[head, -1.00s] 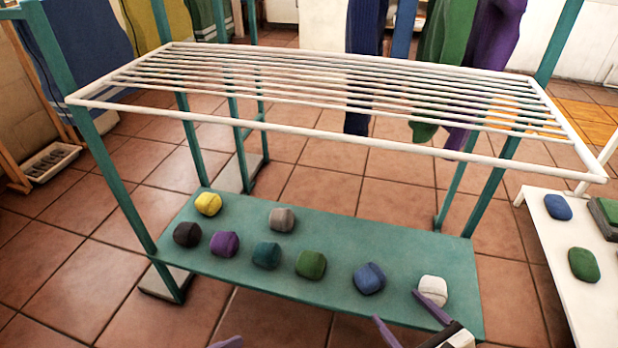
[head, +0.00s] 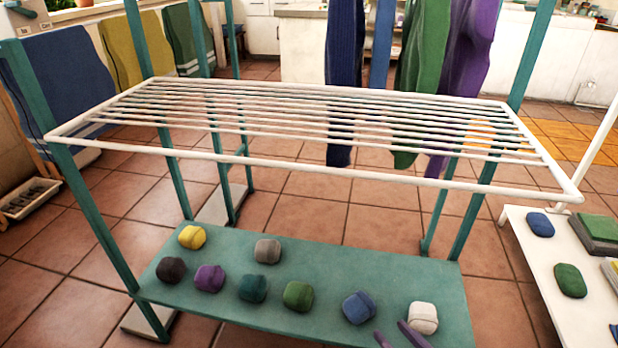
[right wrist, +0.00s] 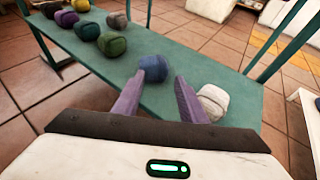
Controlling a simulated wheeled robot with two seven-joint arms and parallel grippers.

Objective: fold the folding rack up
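The folding rack (head: 330,176) is a white wire frame with many thin bars. It lies extended, roughly level, across a teal frame (head: 100,225) above a teal shelf. My right gripper (head: 398,340) shows at the bottom of the head view, low and below the rack's front rail. In the right wrist view its two purple fingers (right wrist: 158,92) are apart with nothing between them. They point toward the shelf, near a blue rolled cloth (right wrist: 153,68) and a white one (right wrist: 213,103). The rack is not in the right wrist view. My left gripper is not in view.
The teal shelf (head: 390,272) below the rack holds several rolled cloths. A white table (head: 545,275) with more cloths stands at the right. Long cloths (head: 345,70) hang behind the rack. Tiled floor is open in front at the left.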

